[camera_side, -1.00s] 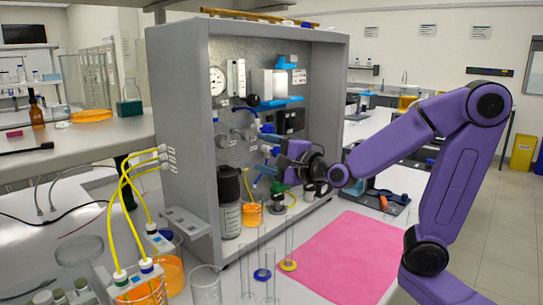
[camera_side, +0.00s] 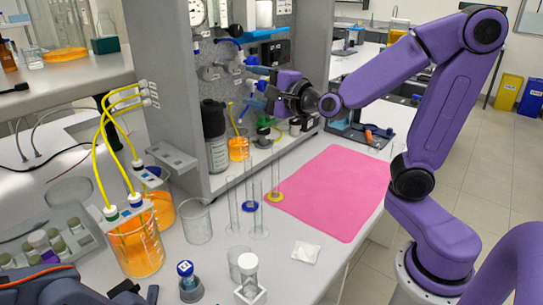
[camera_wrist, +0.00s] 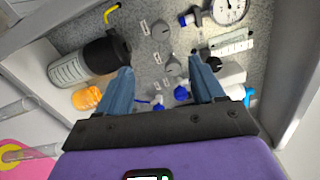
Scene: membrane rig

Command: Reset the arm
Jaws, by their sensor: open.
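My gripper (camera_side: 258,88) is at the front of the grey membrane rig (camera_side: 160,60), facing its panel near the blue-handled valves (camera_side: 250,60). My purple arm reaches in from the right. In the wrist view my gripper (camera_wrist: 162,68) shows two blue fingers spread apart with nothing between them. Behind and between them are the panel's grey knobs (camera_wrist: 172,68) and blue valve parts (camera_wrist: 182,93). The gap between the fingertips and the panel is hard to judge.
A black-capped bottle (camera_side: 215,140) and a beaker of orange liquid (camera_side: 239,148) stand inside the rig, left of my gripper. Glass cylinders (camera_side: 233,205) and an empty beaker (camera_side: 197,225) stand in front.

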